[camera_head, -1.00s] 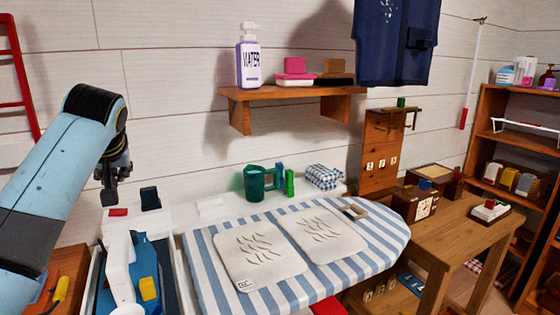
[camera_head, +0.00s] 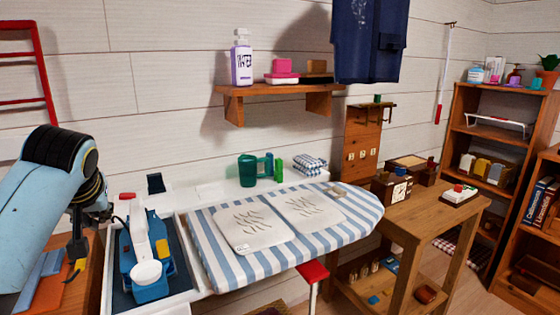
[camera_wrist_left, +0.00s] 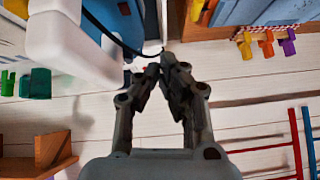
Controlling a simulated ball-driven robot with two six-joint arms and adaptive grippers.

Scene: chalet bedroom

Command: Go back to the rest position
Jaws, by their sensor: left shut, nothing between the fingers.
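My left gripper (camera_head: 76,262) is at the lower left of the head view, below my blue left arm, beside the white tray with the blue and white iron. It also shows in the left wrist view (camera_wrist_left: 164,62), its two fingers together at the tips with nothing between them. The iron (camera_head: 148,262) stands in the tray to the right of the gripper, apart from it in the head view. My right gripper is not in view.
A striped ironing board (camera_head: 363,212) with two pale pads fills the middle. A wooden table (camera_head: 432,222) stands to its right. A wooden bookcase (camera_head: 468,100) stands at the right. A red ladder (camera_head: 42,75) is at the left.

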